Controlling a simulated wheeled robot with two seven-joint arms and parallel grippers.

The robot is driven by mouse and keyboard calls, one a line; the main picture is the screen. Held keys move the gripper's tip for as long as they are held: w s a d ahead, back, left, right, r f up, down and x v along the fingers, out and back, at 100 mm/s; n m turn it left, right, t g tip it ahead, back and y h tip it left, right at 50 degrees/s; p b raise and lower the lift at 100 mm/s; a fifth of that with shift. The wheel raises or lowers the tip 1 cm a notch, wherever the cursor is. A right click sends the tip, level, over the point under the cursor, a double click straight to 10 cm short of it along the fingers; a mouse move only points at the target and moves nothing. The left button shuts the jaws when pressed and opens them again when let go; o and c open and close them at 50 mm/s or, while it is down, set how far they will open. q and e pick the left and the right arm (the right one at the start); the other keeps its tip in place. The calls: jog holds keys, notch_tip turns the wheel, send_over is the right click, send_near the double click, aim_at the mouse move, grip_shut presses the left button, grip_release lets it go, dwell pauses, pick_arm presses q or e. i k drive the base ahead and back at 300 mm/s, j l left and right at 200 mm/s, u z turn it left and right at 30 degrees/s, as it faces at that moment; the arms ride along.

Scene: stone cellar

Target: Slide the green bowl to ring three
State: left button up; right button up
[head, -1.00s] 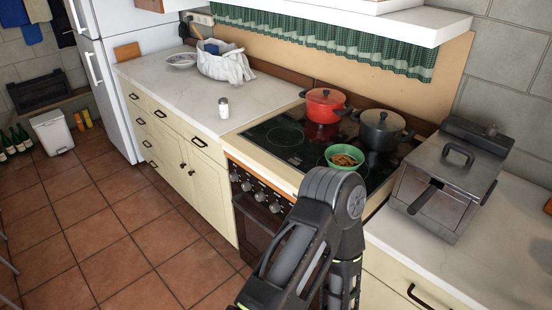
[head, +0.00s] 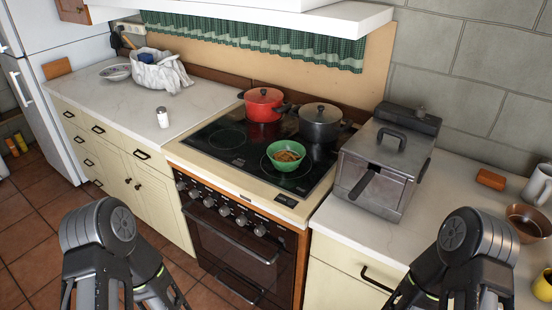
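The green bowl (head: 287,157) stands upright on the front right part of the black glass cooktop (head: 220,141) and holds orange-brown food. Cooking rings show faintly on the glass; one at the front left is bare. I cannot read any ring numbers. A red lidded pot (head: 263,105) stands at the back left of the cooktop, and a dark grey lidded pot (head: 320,124) at the back right, close behind the bowl. Links of both my arms show at the bottom, apart from the bowl. Neither gripper's fingers are in view.
A grey deep fryer (head: 385,170) stands on the counter right of the cooktop. A salt shaker (head: 162,117) stands on the left counter. A white cloth-lined basket (head: 160,73) is farther back. The oven front (head: 235,250) with knobs is below the cooktop.

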aim_at(285, 156)
jog(key=z, duration=0.75)
jog(key=j+z, duration=0.85)
jog(key=k+j+z, duration=0.2)
jog(key=j+z, duration=0.2)
jog(key=j, duration=0.15)
jog(key=k+j, duration=0.15)
jog(key=j, duration=0.3)
jog(key=k+j+z, duration=0.1)
jog(key=j, duration=0.35)
jog(key=k+j+z, duration=0.1)
jog(key=k+j, duration=0.15)
jog(key=j, duration=0.15)
jog(key=k+j, duration=0.2)
jog(key=j, duration=0.25)
jog(key=k+j+z, duration=0.1)
jog(key=j, duration=0.3)
jog(key=k, duration=0.1)
